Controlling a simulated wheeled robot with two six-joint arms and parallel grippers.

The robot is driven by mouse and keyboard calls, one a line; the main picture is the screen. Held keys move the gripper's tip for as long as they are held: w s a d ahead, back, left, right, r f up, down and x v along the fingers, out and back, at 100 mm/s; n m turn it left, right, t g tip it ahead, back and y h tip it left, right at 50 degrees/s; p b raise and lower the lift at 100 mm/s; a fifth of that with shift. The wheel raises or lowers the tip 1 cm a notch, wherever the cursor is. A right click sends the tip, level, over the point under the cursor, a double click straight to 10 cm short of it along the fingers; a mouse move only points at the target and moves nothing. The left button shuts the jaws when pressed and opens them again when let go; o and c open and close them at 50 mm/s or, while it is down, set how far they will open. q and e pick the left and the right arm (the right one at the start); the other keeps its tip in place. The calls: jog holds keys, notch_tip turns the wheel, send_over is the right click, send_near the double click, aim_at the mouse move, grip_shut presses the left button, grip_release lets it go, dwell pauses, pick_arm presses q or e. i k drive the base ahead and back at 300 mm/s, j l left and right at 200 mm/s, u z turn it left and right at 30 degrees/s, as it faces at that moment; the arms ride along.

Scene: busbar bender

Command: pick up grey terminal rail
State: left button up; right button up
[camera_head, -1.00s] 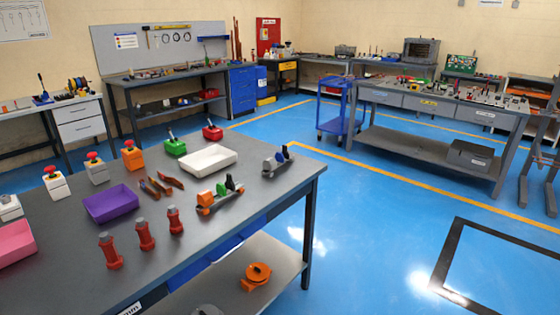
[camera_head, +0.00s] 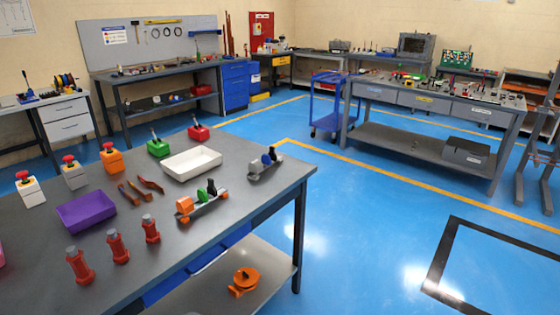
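A grey terminal rail (camera_head: 265,163) lies near the right end of the near workbench (camera_head: 235,160), with small grey, blue and black blocks on it. A second rail (camera_head: 202,201) with orange, green and black blocks lies nearer to me on the same bench. Neither of my grippers shows in the head view.
The bench also holds a white tray (camera_head: 192,174), a purple tray (camera_head: 86,219), red insulators (camera_head: 117,246), brown bent bars (camera_head: 152,186), and several button boxes (camera_head: 112,158). Open blue floor (camera_head: 370,235) lies right of it. A blue cart (camera_head: 328,122) stands beyond.

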aim_at(256, 167)
jog(key=i+l+z, duration=0.3)
jog(key=i, duration=0.2)
jog(key=i+l+z, duration=0.2)
jog(key=i+z, duration=0.15)
jog(key=i, duration=0.2)
jog(key=i+z, duration=0.3)
jog(key=i, duration=0.25)
jog(key=i+l+u, duration=0.1)
jog(key=i+u, duration=0.3)
jog(key=i+l+u, duration=0.25)
jog(key=i+u, duration=0.2)
jog(key=i+l+u, duration=0.4)
